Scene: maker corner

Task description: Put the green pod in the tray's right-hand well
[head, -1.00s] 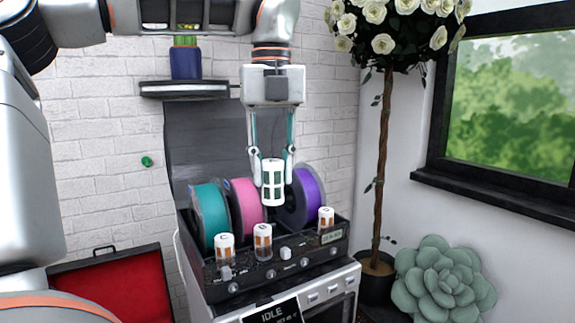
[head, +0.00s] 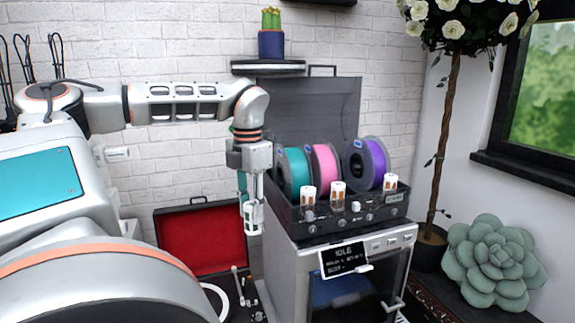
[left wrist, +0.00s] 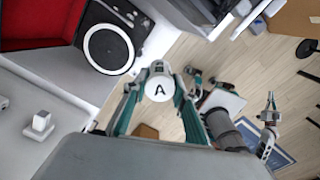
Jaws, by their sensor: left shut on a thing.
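My left gripper (head: 252,208) is shut on a white pod with green windows (head: 253,222). It holds the pod upright in the air, left of the oven-like machine and in front of the red-lined case. In the left wrist view, the pod's white top (left wrist: 159,88) shows a black letter A between the fingertips. What seems to be my right gripper (left wrist: 269,108) is small at the right of that view; its jaws are unclear. I cannot make out the tray or its right-hand well with certainty.
The open red-lined case (head: 200,240) is behind the held pod. A white ring on a black square (left wrist: 107,48) lies nearby.

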